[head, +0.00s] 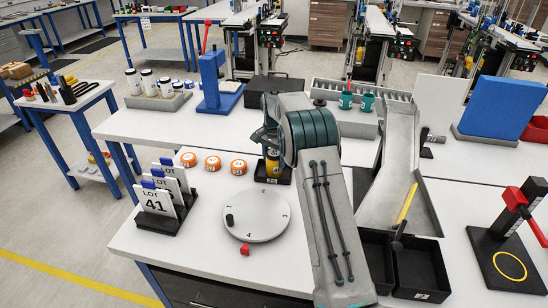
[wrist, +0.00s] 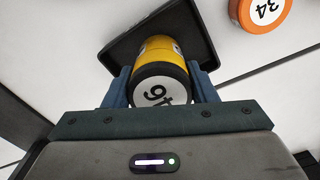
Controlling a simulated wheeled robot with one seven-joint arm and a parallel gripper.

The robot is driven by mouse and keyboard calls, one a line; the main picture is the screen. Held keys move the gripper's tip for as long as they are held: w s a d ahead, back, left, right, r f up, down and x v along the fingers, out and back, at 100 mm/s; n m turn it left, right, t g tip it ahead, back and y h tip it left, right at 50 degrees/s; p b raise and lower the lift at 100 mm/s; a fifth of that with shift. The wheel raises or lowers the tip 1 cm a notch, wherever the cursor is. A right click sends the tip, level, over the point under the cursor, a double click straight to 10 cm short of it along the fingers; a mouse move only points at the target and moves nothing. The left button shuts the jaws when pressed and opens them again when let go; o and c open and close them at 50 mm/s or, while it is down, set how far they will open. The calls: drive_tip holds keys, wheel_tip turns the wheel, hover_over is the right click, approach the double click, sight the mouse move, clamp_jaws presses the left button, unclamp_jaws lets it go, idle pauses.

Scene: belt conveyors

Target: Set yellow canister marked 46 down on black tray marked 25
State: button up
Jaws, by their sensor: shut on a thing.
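The yellow canister (wrist: 155,50) has a black band and a white end marked 46 facing the wrist camera. My gripper (wrist: 160,82) is shut on it, with one blue-grey finger on each side. In the head view my gripper (head: 268,138) is partly behind my arm, and the yellow canister (head: 273,164) shows below it. The black tray (wrist: 118,48) lies beyond the canister; in the head view the black tray (head: 260,174) is directly under or just behind it. I cannot tell whether the canister touches the tray. The tray's number is not readable.
Several orange discs (head: 212,163) sit left of the tray; one marked 34 (wrist: 264,10) shows in the wrist view. A round grey turntable (head: 258,216) is in front. A rack of LOT cards (head: 157,205) stands left. A grey chute (head: 395,170) and black bins (head: 420,270) are right.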

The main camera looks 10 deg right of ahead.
drive_tip(key=o, duration=1.2)
wheel_tip(320, 180, up, 12)
drive_tip(key=s+r+n, duration=0.2)
drive_tip(key=s+r, duration=0.5)
drive_tip(key=s+r+n+t, duration=0.2)
drive_tip(key=s+r+n, duration=0.15)
drive_tip(key=s, duration=1.05)
drive_tip(key=s+f+n, duration=0.1)
drive_tip(key=s+f, duration=0.1)
drive_tip(key=s, duration=0.5)
drive_tip(key=s+f+n+t, duration=0.1)
drive_tip(key=s+f, duration=0.2)
drive_tip(key=s, duration=0.4)
drive_tip(key=s+f+n+b, duration=0.1)
drive_tip(key=s+f, duration=0.1)
drive_tip(key=s, duration=0.6)
drive_tip(key=shift+f+n+t, duration=0.15)
drive_tip(key=shift+n+t, duration=0.1)
drive_tip(key=shift+t, duration=0.05)
